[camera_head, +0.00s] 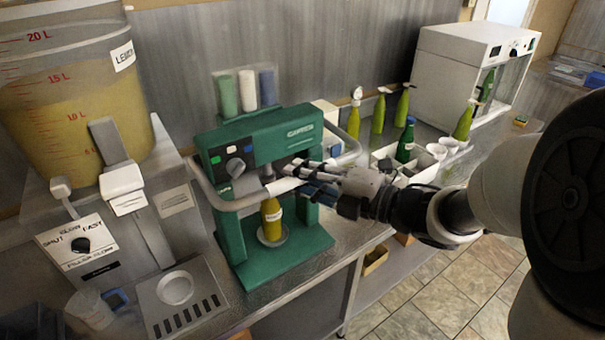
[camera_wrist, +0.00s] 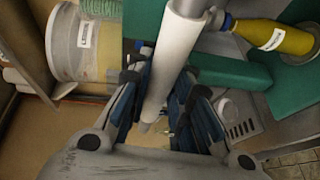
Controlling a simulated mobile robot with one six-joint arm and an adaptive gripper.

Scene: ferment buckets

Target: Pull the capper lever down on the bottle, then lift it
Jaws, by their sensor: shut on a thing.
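The green capper (camera_head: 265,150) stands on the counter in the head view. Its grey lever (camera_head: 235,205) is a bar that curves around the front, with a white grip (camera_head: 283,186). A yellow-green bottle (camera_head: 271,218) with a white label stands upright on the capper's round plate, under the head. My gripper (camera_head: 312,178) comes from the right and is shut on the lever at its white grip. In the wrist view the white grip (camera_wrist: 173,55) runs between the fingers (camera_wrist: 163,100), and the bottle (camera_wrist: 272,36) shows at upper right with a blue top.
A large bucket of yellow liquid (camera_head: 75,100) and a filler with a shut/slow/fast dial (camera_head: 82,245) stand at left. At right are several green bottles (camera_head: 379,112), a crate (camera_head: 415,172), white cups (camera_head: 437,151) and a white cabinet (camera_head: 465,75).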

